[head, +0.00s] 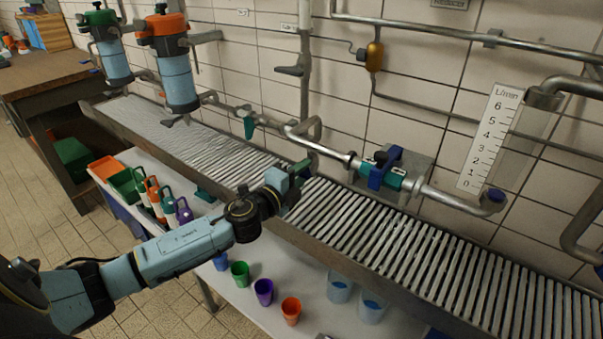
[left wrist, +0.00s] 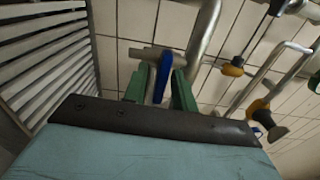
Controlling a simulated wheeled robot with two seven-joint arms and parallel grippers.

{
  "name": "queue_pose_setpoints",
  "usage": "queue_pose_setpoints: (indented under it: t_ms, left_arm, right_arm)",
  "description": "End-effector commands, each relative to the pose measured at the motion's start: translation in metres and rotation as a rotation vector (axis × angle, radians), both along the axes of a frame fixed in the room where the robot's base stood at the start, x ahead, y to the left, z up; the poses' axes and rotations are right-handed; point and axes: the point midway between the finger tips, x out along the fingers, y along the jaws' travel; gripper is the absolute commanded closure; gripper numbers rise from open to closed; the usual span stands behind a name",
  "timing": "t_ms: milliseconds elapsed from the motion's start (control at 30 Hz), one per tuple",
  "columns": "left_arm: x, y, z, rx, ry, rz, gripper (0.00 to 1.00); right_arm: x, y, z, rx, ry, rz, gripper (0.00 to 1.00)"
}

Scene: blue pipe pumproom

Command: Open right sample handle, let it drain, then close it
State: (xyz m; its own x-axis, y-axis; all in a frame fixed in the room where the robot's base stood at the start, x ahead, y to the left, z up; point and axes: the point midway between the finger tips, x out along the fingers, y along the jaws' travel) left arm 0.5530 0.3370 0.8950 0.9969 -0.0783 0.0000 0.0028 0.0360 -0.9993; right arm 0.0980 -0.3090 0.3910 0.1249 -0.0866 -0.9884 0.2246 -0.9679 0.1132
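In the head view, a blue handle (head: 380,168) sits on a teal valve body on the right part of the wall pipe. A green handle (head: 248,126) hangs from the same pipe farther left. My left gripper (head: 303,170) is over the grating, left of the blue handle and apart from it in this view. In the left wrist view its two green fingers (left wrist: 161,88) stand apart, with a blue lever (left wrist: 164,76) showing between them. I cannot tell whether they touch it. My right gripper is not in view.
A slatted trough (head: 400,235) runs below the pipes. A white scale (head: 490,140) marked in numbers is on the wall at right. Coloured cups (head: 264,291) and clear cups stand on the white shelf in front. Blue canisters (head: 176,75) hang at upper left.

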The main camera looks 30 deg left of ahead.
Motion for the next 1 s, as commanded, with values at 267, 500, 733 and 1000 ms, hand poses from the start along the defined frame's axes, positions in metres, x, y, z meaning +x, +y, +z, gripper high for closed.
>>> queue_pose_setpoints:
  t_ms: [267, 500, 733, 1000]
  left_arm:
    - [0.000, 0.000, 0.000, -0.002, 0.000, 0.000, 0.68]
    - [-0.016, 0.001, -0.001, -0.004, 0.003, 0.000, 0.68]
    - [-0.052, 0.004, -0.002, -0.003, 0.004, 0.000, 0.68]
    - [-0.096, 0.007, -0.002, -0.004, 0.003, 0.000, 0.68]
  right_arm:
    - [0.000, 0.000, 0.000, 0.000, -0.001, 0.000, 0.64]
    - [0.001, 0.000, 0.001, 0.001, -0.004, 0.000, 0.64]
    - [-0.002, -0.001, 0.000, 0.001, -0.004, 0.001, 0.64]
    - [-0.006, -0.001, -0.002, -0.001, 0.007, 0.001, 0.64]
